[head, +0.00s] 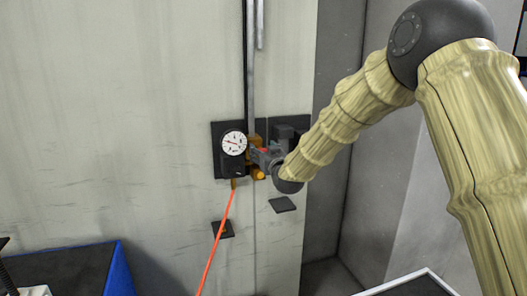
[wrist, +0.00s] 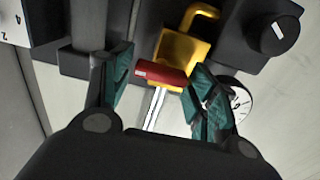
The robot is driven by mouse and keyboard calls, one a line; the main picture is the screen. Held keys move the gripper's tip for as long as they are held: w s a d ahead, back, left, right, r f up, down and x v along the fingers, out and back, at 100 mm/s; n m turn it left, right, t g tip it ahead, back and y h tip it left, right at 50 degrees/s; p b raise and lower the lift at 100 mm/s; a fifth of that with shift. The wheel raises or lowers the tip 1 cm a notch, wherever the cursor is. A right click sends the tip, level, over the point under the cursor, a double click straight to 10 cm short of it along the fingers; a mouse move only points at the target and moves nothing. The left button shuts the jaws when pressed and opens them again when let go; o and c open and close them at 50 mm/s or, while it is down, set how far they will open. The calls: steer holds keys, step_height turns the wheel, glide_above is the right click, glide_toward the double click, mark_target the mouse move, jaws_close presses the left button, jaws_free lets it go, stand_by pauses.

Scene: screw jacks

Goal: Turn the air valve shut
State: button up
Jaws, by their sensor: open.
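My gripper (wrist: 162,88) is open, with one teal finger on each side of the lever. I cannot tell whether either finger touches it. A yellow block with a curved loop (wrist: 182,48) lies just beyond the red grip. In the head view my gripper (head: 264,157) is at the dark wall panel and covers part of the valve. A bit of red (head: 263,150) and yellow fittings (head: 258,173) show around it.
A white round gauge (head: 234,144) is just left of my gripper. An orange hose (head: 219,233) runs down from the panel. A vertical pipe (head: 250,75) rises above it. A black box with a round knob (wrist: 278,35) shows in the wrist view. A blue-edged dark surface (head: 122,268) stands lower left.

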steer(key=shift+c, duration=0.2)
steer(key=c, duration=0.7)
steer(key=shift+f+m+b, duration=0.15)
steer(key=shift+m+b, duration=0.25)
steer(key=shift+b, duration=0.2)
steer(key=shift+d+f+m+b, duration=0.1)
steer(key=shift+d+m+b, duration=0.05)
steer(key=shift+m+b, duration=4.3)
steer(key=shift+d+f+m+b, duration=0.1)
steer(key=shift+m+b, duration=4.05)
steer(key=shift+b, duration=0.55)
